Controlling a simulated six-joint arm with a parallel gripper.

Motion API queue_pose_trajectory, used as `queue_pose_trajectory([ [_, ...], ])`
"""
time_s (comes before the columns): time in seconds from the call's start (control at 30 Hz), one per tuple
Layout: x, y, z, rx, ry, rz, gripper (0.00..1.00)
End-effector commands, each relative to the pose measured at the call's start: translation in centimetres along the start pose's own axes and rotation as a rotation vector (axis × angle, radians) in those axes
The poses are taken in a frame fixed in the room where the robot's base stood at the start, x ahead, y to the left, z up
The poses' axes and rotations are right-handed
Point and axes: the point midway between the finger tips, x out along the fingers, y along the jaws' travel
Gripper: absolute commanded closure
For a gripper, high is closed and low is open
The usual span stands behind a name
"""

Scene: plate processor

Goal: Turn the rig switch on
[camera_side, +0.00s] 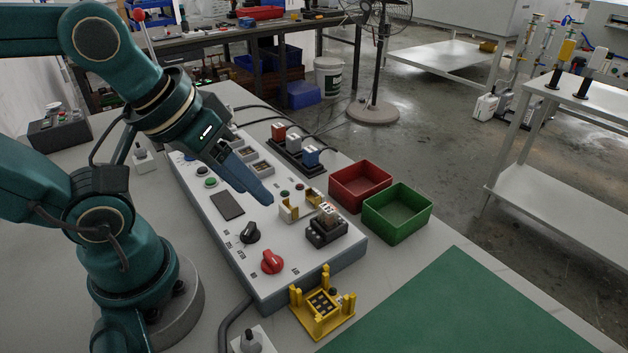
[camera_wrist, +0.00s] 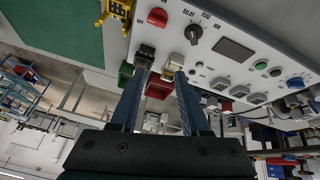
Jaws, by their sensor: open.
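The rig panel (camera_side: 262,285) is a long white sloped box on the table. A red rotary knob (camera_side: 272,262), probably the rig switch, is at its near end. It also shows at the top of the wrist view (camera_wrist: 157,17), by an OFF label. The direction it points is too small to read surely. A black rotary knob (camera_side: 250,233) is beside it. My gripper (camera_side: 266,197) hangs above the middle of the panel, apart from the red knob. In the wrist view its two blue fingers (camera_wrist: 159,66) are spread, with nothing held between them.
A black socket with a relay (camera_side: 325,228) and a cream holder (camera_side: 289,211) stand up from the panel. A yellow fixture (camera_side: 321,306) is at its near end. Red (camera_side: 360,184) and green (camera_side: 397,211) bins stand to the right. The green mat (camera_side: 450,310) is clear.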

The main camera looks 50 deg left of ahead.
Motion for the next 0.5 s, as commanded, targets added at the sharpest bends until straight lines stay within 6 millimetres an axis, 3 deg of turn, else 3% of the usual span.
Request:
queue_pose_trajectory([
  [0.27,1.0,0.6,-0.1,-0.694,-0.121,-0.071,0.54],
  [0.5,3.3,1.5,0.6,-1.221,-0.243,-0.275,0.54],
])
